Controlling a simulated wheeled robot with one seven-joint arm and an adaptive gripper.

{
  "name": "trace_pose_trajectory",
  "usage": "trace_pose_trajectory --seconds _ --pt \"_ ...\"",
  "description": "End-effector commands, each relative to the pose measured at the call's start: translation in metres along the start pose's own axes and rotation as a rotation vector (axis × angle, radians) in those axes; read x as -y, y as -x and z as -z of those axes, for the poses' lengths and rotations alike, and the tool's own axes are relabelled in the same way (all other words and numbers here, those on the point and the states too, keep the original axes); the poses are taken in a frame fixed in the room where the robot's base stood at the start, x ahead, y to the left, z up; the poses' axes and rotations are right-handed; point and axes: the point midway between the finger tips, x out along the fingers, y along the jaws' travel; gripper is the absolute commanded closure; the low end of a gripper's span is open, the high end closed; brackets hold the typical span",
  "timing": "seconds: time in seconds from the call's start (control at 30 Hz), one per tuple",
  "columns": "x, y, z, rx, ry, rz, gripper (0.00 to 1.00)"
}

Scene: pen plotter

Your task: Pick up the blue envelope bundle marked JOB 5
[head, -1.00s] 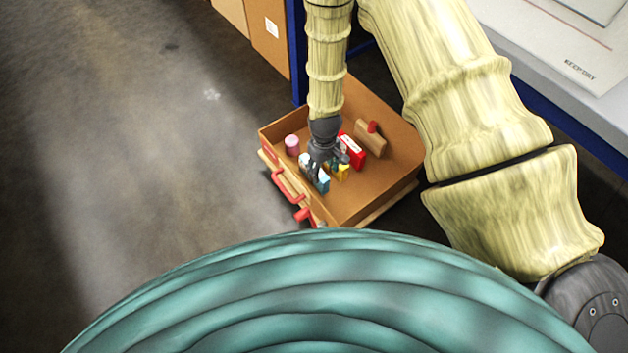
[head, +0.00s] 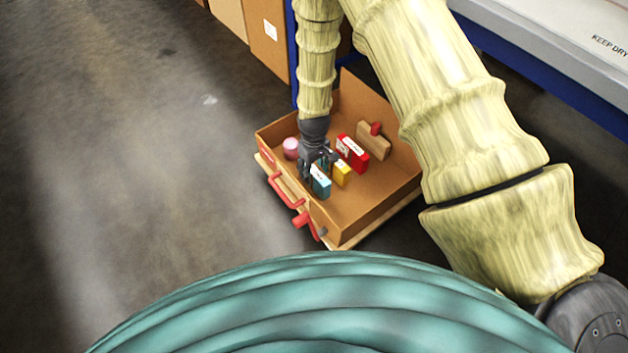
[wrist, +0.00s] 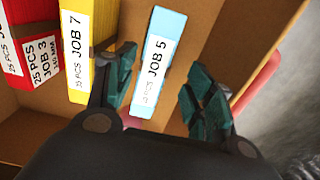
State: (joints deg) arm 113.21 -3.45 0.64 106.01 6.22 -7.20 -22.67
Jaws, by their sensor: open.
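The light blue bundle marked JOB 5 (wrist: 157,62) stands in the open drawer, its label readable in the wrist view. It also shows in the head view (head: 321,184). My gripper (wrist: 163,90) is open, with one finger on each side of the blue bundle in the wrist view. The left finger is close to the bundle, between it and the yellow one; the right finger has a wider gap. I cannot tell whether either finger touches it. In the head view my gripper (head: 312,170) covers part of the drawer contents.
The yellow JOB 7 bundle (wrist: 78,45) is just left of my left finger. The red JOB 3 bundle (wrist: 30,45) is farther left. The drawer (head: 375,205) also holds a pink cylinder (head: 291,148) and a brown block with a red part (head: 373,143). A drawer wall (wrist: 258,45) is close on the right.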

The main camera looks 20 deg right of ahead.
Motion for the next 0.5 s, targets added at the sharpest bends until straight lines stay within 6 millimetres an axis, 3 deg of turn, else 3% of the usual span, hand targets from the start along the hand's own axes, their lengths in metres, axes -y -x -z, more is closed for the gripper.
trace_pose_trajectory --seconds 0.03,0.27,0.5 --pt "0.000 -0.010 -0.001 0.001 0.000 0.000 0.46" --pt "-0.001 -0.020 0.001 -0.001 0.000 0.000 0.46" --pt "-0.006 -0.043 0.005 0.001 0.001 0.000 0.46"
